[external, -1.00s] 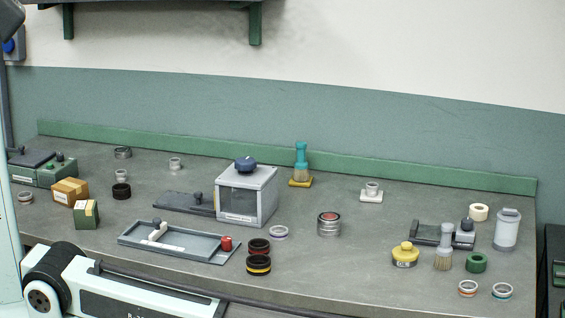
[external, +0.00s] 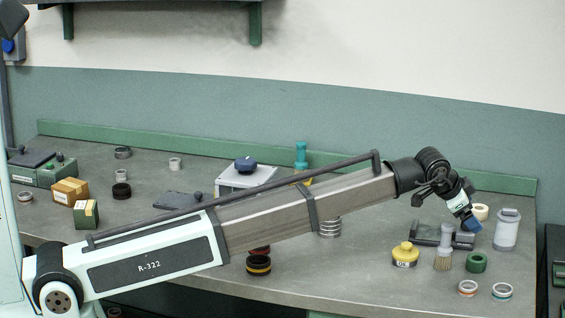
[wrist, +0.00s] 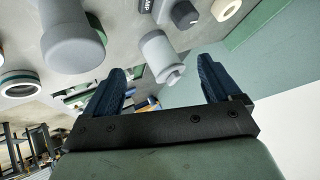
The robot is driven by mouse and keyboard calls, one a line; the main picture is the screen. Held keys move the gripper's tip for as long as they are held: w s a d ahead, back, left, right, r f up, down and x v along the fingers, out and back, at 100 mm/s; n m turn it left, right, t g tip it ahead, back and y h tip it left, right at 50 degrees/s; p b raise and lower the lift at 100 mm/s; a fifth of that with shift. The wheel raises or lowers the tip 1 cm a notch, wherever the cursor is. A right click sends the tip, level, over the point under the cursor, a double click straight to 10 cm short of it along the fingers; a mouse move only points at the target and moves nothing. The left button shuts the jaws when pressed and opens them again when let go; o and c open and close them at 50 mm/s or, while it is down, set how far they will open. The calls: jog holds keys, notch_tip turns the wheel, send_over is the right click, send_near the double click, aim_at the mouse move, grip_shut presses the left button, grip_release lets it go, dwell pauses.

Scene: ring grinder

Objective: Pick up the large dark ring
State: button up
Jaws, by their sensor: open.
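Several dark rings show in the external view, and I cannot tell which is the large dark one. A plain black ring (external: 121,191) lies on the left of the bench. A black ring with a yellow band (external: 258,265) lies near the front middle, and a black ring with a red band (external: 262,250) behind it is mostly hidden by my arm. A dark grey ring (external: 123,153) lies at the back left. My gripper (external: 472,224) is open and empty above the right side, far from these rings. In the wrist view its blue fingers (wrist: 165,75) are spread apart.
Near my gripper stand a grey canister (external: 507,230), a brush (external: 444,250), a yellow-topped pot (external: 404,255) and a green ring (external: 476,262). Two silver rings with coloured bands lie at the front right, one teal-banded (external: 502,292). The grey box (external: 232,181) is partly hidden by my arm.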

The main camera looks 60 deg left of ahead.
jog(key=s+a+n+g+y, duration=0.1)
jog(key=s+a+n, duration=0.25)
jog(key=a, duration=1.15)
jog(key=s+a+n+g+y, duration=0.1)
jog(key=s+a+n+g, duration=0.2)
jog(key=a, duration=1.1)
jog(key=s+a+r+n+g, duration=0.1)
jog(key=s+a+n, duration=0.2)
jog(key=s+a, duration=0.65)
jog(key=s+a+r+n, duration=0.1)
jog(key=s+a+n, duration=0.35)
jog(key=a, duration=0.85)
notch_tip(320, 180, up, 2)
jog(key=n+g+h, duration=0.2)
jog(key=n+g, duration=0.2)
jog(key=n, duration=0.6)
send_over(121, 191)
jog(key=a, duration=0.3)
jog(key=shift+w+d+f, duration=0.1)
jog(key=shift+w+f, duration=0.05)
jog(key=shift+f, duration=2)
jog(key=shift+w+f, duration=0.1)
jog(key=shift+f, duration=2.1)
jog(key=shift+w+d+f, duration=0.1)
jog(key=shift+w+f, duration=0.05)
jog(key=shift+f, duration=2)
jog(key=shift+c, duration=0.4)
